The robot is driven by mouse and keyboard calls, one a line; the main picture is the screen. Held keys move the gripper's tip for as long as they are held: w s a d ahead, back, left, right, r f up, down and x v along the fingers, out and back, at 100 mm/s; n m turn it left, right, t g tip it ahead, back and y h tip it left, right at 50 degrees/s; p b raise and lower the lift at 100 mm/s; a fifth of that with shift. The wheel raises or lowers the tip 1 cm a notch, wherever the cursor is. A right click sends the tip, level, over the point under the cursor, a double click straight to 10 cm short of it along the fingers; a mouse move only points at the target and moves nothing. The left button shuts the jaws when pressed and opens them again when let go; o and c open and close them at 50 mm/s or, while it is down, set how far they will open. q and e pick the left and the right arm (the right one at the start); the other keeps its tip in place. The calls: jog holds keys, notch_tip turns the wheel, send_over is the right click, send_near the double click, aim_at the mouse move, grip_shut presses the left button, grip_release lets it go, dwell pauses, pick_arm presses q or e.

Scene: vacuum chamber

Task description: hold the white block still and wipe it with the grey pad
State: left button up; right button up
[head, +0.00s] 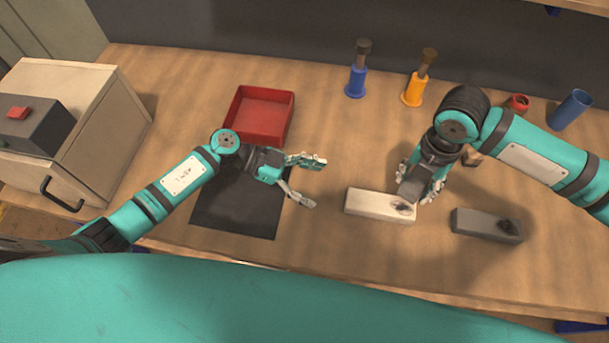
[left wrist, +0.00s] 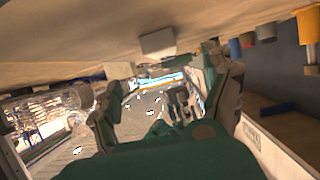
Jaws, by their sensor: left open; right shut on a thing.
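The white block (head: 368,204) lies on the table in the middle of the head view, with a dark smudge near its right end. My left gripper (head: 313,183) is open and empty to the left of the block, apart from it. Its open fingers also show in the left wrist view (left wrist: 168,100). My right gripper (head: 422,187) is shut on the grey pad (head: 411,188), over the block's right end beside the smudge. I cannot tell whether the pad touches the block. The fingers hide part of the pad.
A dark grey block (head: 475,222) with a black mark lies to the right. A black mat (head: 235,217) and red tray (head: 264,117) are to the left. Blue (head: 355,81) and orange (head: 413,91) holders, a red ring (head: 517,103) and a blue cup (head: 571,109) stand behind.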

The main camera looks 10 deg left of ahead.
aim_at(352, 197)
pick_arm(q)
jog(key=x, duration=1)
jog(key=shift+d+r, duration=0.1)
jog(key=c, duration=1.6)
jog(key=shift+o, duration=0.2)
